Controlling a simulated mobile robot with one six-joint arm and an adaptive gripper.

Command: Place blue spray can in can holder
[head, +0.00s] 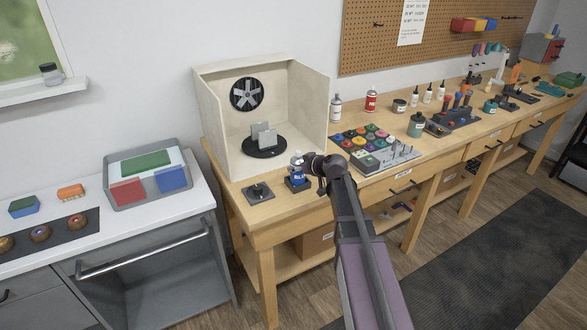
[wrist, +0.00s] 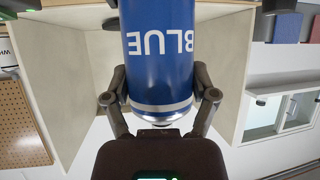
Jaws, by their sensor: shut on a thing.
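The blue spray can (head: 297,170) is upright at the front edge of the workbench, in front of the white spray booth. Its blue body with the word "BLUE" fills the middle of the wrist view (wrist: 158,50), upside down. My gripper (head: 310,168) is shut on the can, with one finger on each side of it (wrist: 160,103).
The spray booth (head: 312,110) with a turntable (head: 265,147) stands behind the can. A small dark plate (head: 258,193) lies left of the holder. A tray of colored paint pots (head: 365,140) is to the right. White (head: 336,108) and red (head: 371,100) cans stand further back.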

